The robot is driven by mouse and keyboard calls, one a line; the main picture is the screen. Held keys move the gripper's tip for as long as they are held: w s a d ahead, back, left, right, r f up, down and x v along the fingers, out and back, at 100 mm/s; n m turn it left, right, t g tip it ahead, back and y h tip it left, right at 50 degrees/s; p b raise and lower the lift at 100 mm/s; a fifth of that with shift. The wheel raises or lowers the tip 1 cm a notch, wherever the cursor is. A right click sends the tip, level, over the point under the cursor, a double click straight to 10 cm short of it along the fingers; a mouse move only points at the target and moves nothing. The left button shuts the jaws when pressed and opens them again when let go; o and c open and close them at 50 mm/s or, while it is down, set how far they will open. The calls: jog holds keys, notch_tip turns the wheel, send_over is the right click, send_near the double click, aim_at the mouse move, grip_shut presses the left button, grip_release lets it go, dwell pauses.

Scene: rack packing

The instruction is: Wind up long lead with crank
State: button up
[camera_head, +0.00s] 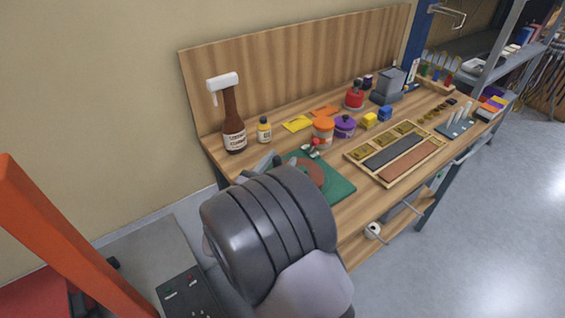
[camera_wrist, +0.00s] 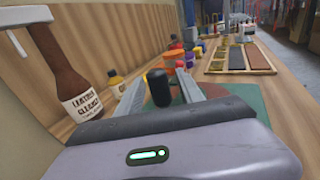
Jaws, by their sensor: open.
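A reddish-brown disc (camera_head: 308,172), perhaps the reel, lies on a green mat (camera_head: 338,187) at the near left of the bench, partly hidden behind my arm. My gripper (camera_wrist: 159,82) is open just above the mat. In the wrist view a black upright knob (camera_wrist: 158,90), perhaps the crank handle, stands between its two grey fingers, with gaps at both sides. In the head view my wrist covers most of the gripper, and the knob cannot be made out. I cannot make out the lead.
A wooden backboard (camera_head: 300,70) closes the rear.

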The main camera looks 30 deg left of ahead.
jog(key=shift+w, duration=0.9)
grip_shut()
dwell(0.8)
